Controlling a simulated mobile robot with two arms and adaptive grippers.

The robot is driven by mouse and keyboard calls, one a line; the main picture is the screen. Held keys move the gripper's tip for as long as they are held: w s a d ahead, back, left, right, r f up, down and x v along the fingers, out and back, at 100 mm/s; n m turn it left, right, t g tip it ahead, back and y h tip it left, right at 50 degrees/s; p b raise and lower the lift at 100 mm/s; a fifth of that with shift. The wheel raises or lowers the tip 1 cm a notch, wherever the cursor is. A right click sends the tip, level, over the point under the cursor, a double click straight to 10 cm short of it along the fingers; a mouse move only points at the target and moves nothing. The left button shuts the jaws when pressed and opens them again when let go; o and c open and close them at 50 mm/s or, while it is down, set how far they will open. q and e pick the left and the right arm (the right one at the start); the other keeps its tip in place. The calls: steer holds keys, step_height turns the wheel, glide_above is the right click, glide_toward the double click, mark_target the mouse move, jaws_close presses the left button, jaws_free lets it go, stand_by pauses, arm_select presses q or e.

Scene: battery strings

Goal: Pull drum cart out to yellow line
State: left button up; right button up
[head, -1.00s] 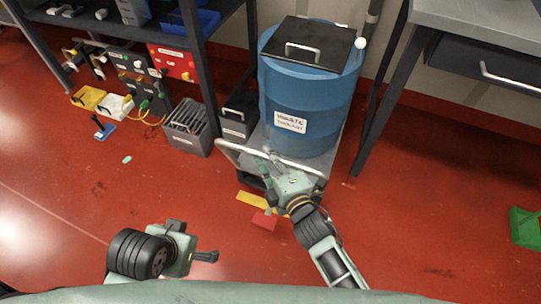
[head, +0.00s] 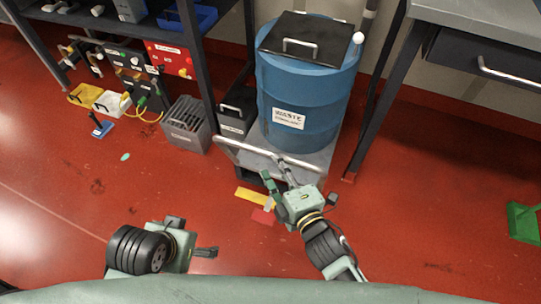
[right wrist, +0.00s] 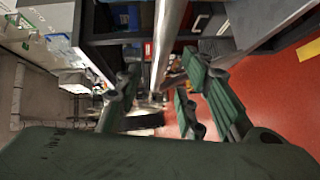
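The drum cart (head: 325,158) stands between the shelf and the bench, carrying a blue waste drum (head: 305,90) with a black lid. Its pale handle bar (head: 270,157) crosses the cart's front; in the right wrist view a metal bar (right wrist: 165,45) runs between the fingers. My right gripper (head: 273,172) is open just in front of the handle, fingers spread toward it; whether they touch it I cannot tell. A short yellow strip (head: 250,195) lies on the floor before the cart. My left gripper (head: 206,252) is low at left, away from the cart; its opening is unclear.
A grey crate (head: 185,125) and a black case (head: 236,112) stand left of the cart, by the shelf. A bench (head: 470,20) with a drawer is at right. A green bin (head: 524,222) is far right. The red floor in front is mostly clear.

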steer(key=v, duration=0.6)
steer(key=shift+s, duration=0.1)
stand_by(0.4)
